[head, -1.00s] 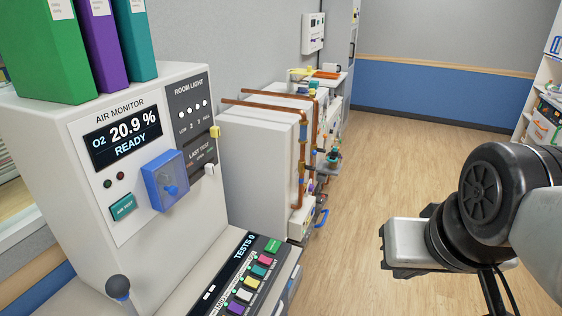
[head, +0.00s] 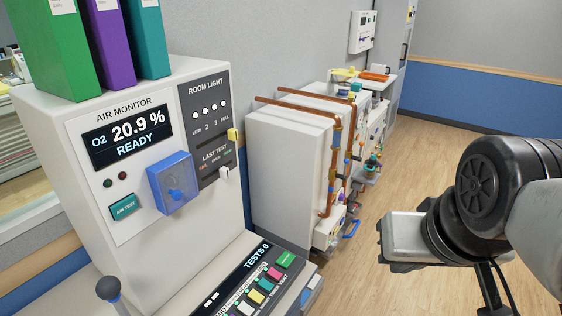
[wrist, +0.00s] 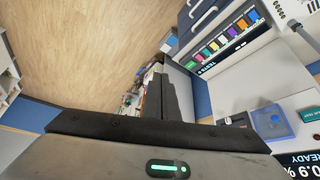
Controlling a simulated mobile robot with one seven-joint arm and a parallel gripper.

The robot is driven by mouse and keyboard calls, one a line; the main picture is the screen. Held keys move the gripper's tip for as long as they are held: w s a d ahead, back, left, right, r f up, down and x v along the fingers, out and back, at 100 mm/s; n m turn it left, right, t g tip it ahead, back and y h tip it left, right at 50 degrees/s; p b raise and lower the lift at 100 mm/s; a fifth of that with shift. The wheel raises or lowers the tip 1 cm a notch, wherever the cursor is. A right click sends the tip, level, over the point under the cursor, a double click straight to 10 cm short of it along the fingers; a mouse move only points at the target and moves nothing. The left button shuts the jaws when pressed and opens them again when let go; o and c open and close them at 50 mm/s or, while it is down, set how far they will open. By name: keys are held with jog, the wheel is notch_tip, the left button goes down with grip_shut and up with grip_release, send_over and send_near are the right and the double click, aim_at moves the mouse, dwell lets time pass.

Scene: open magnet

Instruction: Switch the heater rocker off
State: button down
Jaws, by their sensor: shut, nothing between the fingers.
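I cannot pick out a heater rocker for certain in either view. The air monitor (head: 150,205) stands close on the left. It has a lit display, a blue clear cover (head: 172,183), and a dark room-light panel (head: 207,120) with a yellow tab and a white tab on its edge. My gripper (wrist: 172,92) is shut and empty, its dark fingers together in the wrist view. In the head view my gripper body (head: 408,237) hangs over open floor at the right, well apart from the monitor.
A row of white units with copper pipes (head: 333,165) runs along the wall beyond the monitor. A sloped panel of coloured keys (head: 262,285) juts out at its front. Binders (head: 108,45) stand on top. The wood floor (head: 440,130) on the right is clear.

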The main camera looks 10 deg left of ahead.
jog(key=w+a+f+n+g+b, duration=0.2)
jog(key=w+a+f+n+b, duration=0.75)
jog(key=a+f+n, duration=0.45)
jog(key=w+a+f+n+g+b, duration=0.1)
jog(key=a+f+n+b, duration=0.1)
jog(key=a+f+n, duration=0.5)
jog(key=w+a+f+n+g+y+b, duration=0.1)
jog(key=a+f+n+g+b, duration=0.1)
jog(key=a+f+n, duration=0.5)
jog(key=a+n+b, duration=0.1)
jog(key=a+n, duration=0.1)
jog(key=a, duration=0.1)
jog(key=shift+a+n, duration=0.3)
jog(key=shift+a, duration=0.05)
jog(key=f+b, duration=0.1)
jog(key=f, duration=0.3)
jog(key=a+f+b, duration=0.1)
jog(key=f, duration=0.4)
jog(key=f+b, duration=0.1)
jog(key=f, duration=0.3)
jog(key=shift+w+a+f, duration=0.2)
jog(key=shift+w+f, duration=0.2)
